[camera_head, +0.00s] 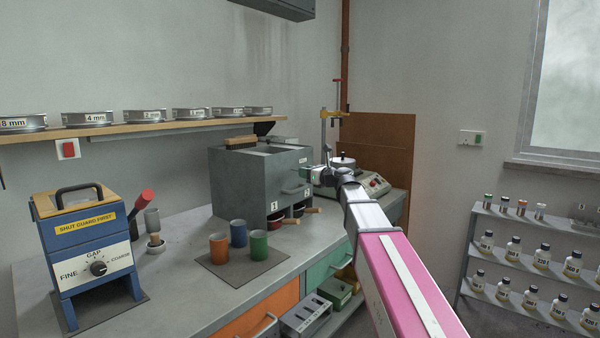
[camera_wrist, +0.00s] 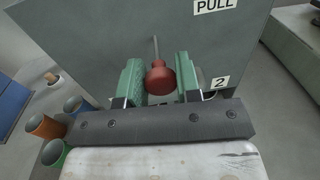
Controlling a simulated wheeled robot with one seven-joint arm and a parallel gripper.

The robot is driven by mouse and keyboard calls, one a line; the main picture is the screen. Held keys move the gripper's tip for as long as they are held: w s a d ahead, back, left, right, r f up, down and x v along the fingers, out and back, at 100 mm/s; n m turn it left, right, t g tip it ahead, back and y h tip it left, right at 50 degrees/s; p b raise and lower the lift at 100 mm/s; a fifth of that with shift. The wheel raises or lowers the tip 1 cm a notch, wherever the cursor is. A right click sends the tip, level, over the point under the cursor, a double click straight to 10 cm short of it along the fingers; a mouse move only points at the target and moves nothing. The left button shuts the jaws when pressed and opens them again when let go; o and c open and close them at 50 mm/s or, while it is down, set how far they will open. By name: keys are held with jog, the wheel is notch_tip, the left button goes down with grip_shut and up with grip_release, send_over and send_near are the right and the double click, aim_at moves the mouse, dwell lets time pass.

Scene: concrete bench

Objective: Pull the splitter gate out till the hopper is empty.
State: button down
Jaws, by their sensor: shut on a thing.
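The splitter (camera_head: 238,180) is a grey box on the bench, with labels 1 and 2 low on its front. In the wrist view its grey front (camera_wrist: 105,40) fills the top, with a PULL label and a 2 label. The gate's red knob (camera_wrist: 161,82) sits on a thin metal rod (camera_wrist: 155,46) at that front. My gripper (camera_wrist: 159,68) has its green fingers on either side of the knob and is shut on it. In the head view my gripper (camera_head: 307,172) is at the splitter's right front. The hopper's inside is hidden, so its fill cannot be seen.
Two wooden-handled pans (camera_head: 285,220) sit under the splitter. Orange, blue and green cups (camera_head: 238,234) stand on a dark mat in front. A blue mill (camera_head: 88,245) is at left, a brush (camera_head: 240,141) lies on the splitter, and a grey machine (camera_head: 372,186) stands behind my gripper.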

jog(key=shift+s+d, duration=0.1)
jog(key=shift+d, duration=0.1)
jog(key=c, duration=0.8)
grip_release()
jog(key=shift+c, duration=0.2)
jog(key=shift+d, duration=0.1)
jog(key=v, duration=1)
jog(key=shift+s+d, duration=0.3)
